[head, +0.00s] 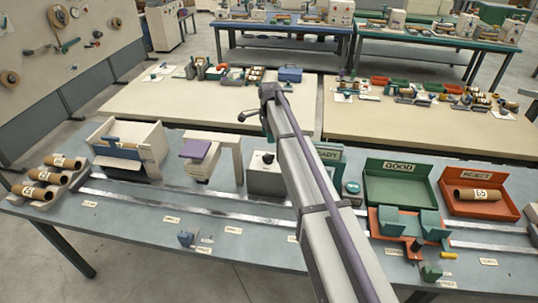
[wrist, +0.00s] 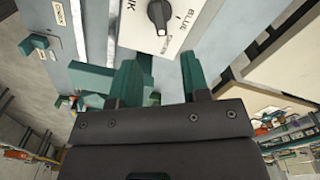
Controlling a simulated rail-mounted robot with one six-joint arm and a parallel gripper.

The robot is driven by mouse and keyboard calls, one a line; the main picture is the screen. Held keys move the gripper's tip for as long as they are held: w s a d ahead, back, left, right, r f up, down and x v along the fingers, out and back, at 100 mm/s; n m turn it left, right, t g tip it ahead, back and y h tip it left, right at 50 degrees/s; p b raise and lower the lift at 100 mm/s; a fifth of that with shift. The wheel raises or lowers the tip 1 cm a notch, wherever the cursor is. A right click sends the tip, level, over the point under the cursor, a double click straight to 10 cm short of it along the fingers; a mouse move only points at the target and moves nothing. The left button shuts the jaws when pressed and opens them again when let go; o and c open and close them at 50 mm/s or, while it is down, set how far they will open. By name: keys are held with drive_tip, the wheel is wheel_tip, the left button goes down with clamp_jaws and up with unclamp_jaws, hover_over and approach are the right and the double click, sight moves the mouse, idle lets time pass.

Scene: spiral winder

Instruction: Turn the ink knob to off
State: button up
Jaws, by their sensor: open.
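A pale mark is on the knob's lower end. My gripper (wrist: 162,72) has two green fingers spread apart, with nothing between them. The fingertips are apart from the knob.
Left of the box stand a white unit with a purple pad (head: 199,149) and an open white tray machine (head: 128,145). To the right are the green GOOD bin (head: 400,187) and the red REJECT bin (head: 480,208). A metal rail (head: 190,198) runs along the bench.

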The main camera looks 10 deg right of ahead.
sight(270, 154)
wheel_tip(270, 154, down, 10)
drive_tip(key=b, duration=0.9)
drive_tip(key=shift+f, duration=0.2)
drive_tip(key=shift+r, duration=0.1)
clamp_jaws()
